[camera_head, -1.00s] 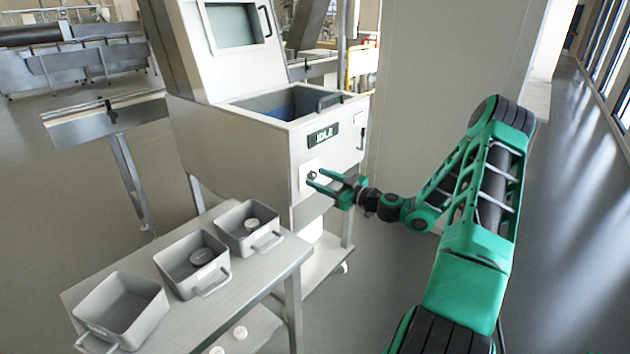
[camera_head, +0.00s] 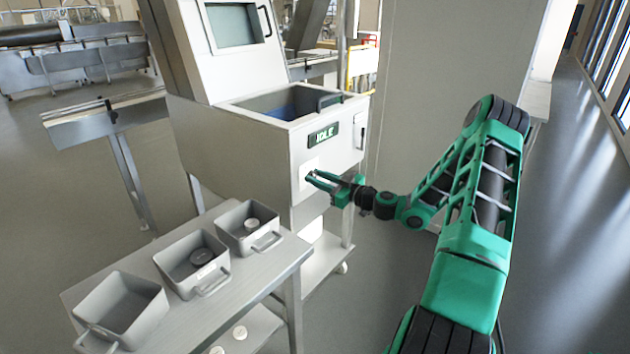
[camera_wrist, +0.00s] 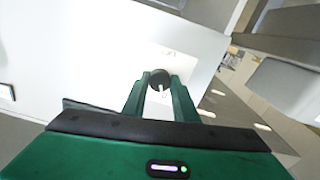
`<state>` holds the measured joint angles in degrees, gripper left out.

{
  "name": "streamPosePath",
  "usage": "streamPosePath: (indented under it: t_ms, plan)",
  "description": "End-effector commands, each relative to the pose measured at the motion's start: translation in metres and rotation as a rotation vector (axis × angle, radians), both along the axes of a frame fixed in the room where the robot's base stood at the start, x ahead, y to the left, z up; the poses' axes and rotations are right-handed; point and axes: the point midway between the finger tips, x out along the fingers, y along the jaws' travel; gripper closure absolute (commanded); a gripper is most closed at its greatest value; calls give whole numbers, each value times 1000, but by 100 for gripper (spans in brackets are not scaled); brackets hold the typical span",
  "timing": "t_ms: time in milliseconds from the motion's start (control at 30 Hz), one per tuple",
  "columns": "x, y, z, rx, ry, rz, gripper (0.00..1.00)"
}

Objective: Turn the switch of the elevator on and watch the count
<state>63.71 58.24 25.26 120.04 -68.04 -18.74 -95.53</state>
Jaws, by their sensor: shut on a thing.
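The elevator machine (camera_head: 240,150) is a white cabinet with a small dark display (camera_head: 323,135) on its front that reads "IDLE". Its switch is a dark round knob (camera_wrist: 160,78) with a light mark, on a pale plate (camera_wrist: 172,60) in the wrist view. My gripper (camera_head: 312,178) is at the plate, its green fingers shut on the knob, one on each side. In the wrist view my gripper (camera_wrist: 160,92) has the knob between its fingertips. In the head view the fingers hide the knob.
A grey table (camera_head: 285,262) at the lower left carries grey bins, including an empty one (camera_head: 122,308) and two with round pieces inside. A metal stand (camera_head: 105,118) is to the left. Open floor (camera_head: 560,230) lies to the right.

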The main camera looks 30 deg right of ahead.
Motion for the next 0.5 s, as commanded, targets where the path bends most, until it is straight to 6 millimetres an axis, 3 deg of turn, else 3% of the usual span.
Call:
streamPosePath:
  t_ms: [500]
  plan:
    - [0,0,-1,355,131,0,96]
